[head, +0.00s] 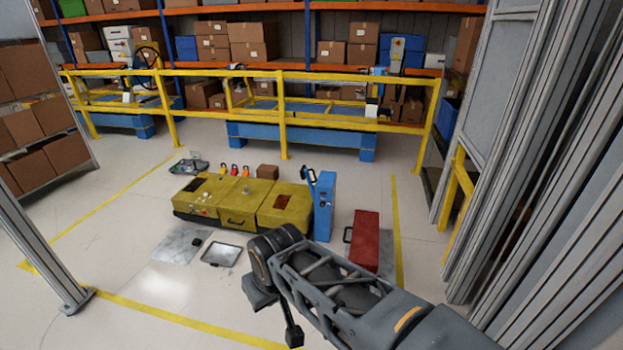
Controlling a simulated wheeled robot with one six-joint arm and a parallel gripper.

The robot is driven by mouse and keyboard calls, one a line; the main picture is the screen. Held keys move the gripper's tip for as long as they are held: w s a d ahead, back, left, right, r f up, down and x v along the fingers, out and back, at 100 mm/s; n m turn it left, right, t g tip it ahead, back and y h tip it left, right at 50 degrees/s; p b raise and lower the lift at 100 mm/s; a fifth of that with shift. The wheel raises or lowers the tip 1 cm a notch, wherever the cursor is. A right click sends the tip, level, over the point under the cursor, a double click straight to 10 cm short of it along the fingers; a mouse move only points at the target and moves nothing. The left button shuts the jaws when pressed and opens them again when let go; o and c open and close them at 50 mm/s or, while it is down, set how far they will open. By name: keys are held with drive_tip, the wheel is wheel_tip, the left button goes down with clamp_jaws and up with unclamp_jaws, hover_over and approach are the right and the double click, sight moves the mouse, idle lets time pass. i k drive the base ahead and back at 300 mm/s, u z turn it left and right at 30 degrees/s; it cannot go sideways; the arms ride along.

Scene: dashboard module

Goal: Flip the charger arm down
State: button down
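A blue upright post (325,207), probably the charger, stands on the floor at the right end of a low yellow module (240,203). A small blue arm with dark and pale parts (309,177) sticks up from the post's upper left side. It looks raised and tilted, but it is small in the view. My grey arm reaches in from the lower right and bends in front of the post's base. The dark end piece that looks like my gripper (293,336) hangs low at the bottom middle, well apart from the post. Its fingers cannot be made out.
A red box (364,240) stands right of the post. A metal tray (221,255) lies in front of the module. Small orange and red items (233,170) and a brown box (268,171) are behind it. A yellow railing (283,120) crosses the back.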

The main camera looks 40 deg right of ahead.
sight(304, 173)
drive_tip(key=z, duration=0.1)
drive_tip(key=i, duration=1.6)
drive_tip(key=z, duration=1.1)
drive_tip(key=i, duration=2)
drive_tip(key=u, duration=0.05)
